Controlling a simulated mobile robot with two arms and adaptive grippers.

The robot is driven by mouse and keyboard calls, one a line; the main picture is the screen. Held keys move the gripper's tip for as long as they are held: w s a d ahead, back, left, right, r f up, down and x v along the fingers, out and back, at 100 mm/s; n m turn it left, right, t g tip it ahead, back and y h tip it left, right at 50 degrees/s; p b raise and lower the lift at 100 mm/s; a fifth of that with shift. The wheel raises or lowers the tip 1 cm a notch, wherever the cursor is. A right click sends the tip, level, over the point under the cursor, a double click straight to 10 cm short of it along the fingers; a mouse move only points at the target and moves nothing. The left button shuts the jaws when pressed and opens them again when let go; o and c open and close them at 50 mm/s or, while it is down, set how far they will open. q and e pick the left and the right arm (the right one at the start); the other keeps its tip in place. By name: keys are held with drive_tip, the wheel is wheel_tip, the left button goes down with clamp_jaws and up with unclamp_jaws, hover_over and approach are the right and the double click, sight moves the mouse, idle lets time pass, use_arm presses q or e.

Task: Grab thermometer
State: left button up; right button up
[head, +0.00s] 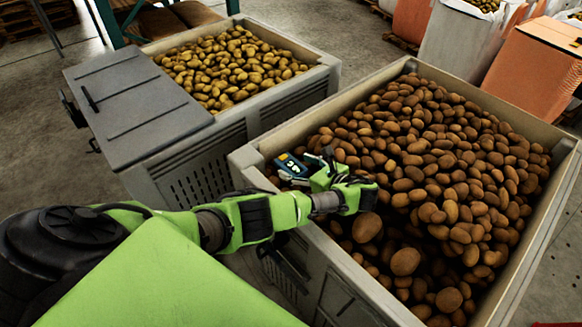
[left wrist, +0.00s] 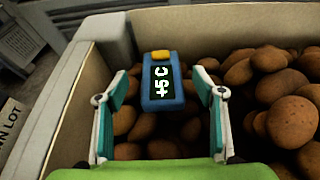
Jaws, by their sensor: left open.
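The thermometer (left wrist: 162,82) is a small blue device with a yellow top and a dark display with white characters. In the left wrist view it stands between the two fingers of my left gripper (left wrist: 162,100), with a gap on each side. In the head view the thermometer (head: 291,165) is at the near left corner of the right crate, among the brown potatoes. My left gripper (head: 318,165) is open beside it, and its fingers partly hide it. My right gripper is not in view.
The right crate (head: 410,66) is full of brown potatoes (head: 440,160), and its wall is close to my left gripper. A left crate (head: 320,75) holds yellowish potatoes and has a grey lid (head: 135,105) on one side. Large sacks (head: 455,45) stand at the back right.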

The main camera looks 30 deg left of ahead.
sight(291, 165)
use_arm(q)
drive_tip(key=x, duration=0.4)
drive_tip(key=shift+w+a+f, duration=0.2)
drive_tip(key=shift+f, duration=0.2)
drive_tip(key=shift+c, duration=0.3)
drive_tip(key=c, duration=1.3)
drive_tip(key=shift+r, duration=0.1)
